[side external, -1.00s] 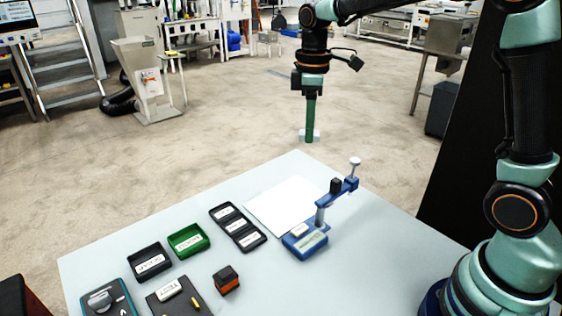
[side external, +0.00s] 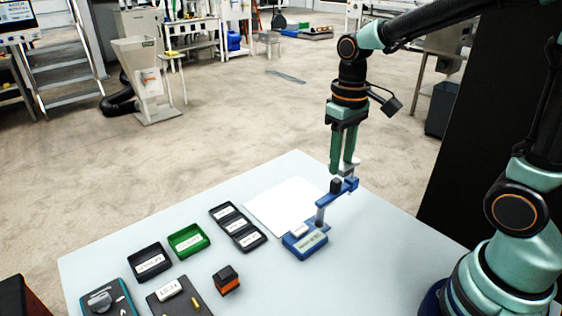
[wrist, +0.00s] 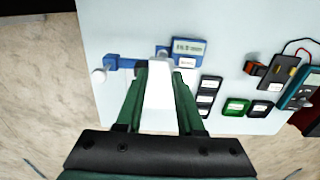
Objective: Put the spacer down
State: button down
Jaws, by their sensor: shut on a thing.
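My gripper (side external: 341,168) points down over the right part of the table, close to the blue gauge's arm in the side view. Its green fingers are shut on the pale spacer, a small light block (side external: 346,168) at the fingertips. The spacer is partly hidden by the fingers and overlaps the gauge's white knob in the side view. In the wrist view a pale piece (wrist: 160,65) shows between the fingertips. The blue gauge (side external: 305,243) stands on the table, with a display and a raised arm. A white sheet (side external: 283,204) lies flat behind it.
A black three-part tray (side external: 238,228), a green tray (side external: 188,240) and a black tray (side external: 150,262) are left of the sheet. A black-and-orange block (side external: 226,281) sits in front. Bare table lies right of the gauge (side external: 385,262).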

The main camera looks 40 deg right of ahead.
jog(key=r, duration=0.2)
send_over(334, 254)
notch_tip(334, 254, down, 20)
dwell(0.6)
jog(key=c, duration=0.5)
grip_release()
jog(key=shift+f, duration=0.15)
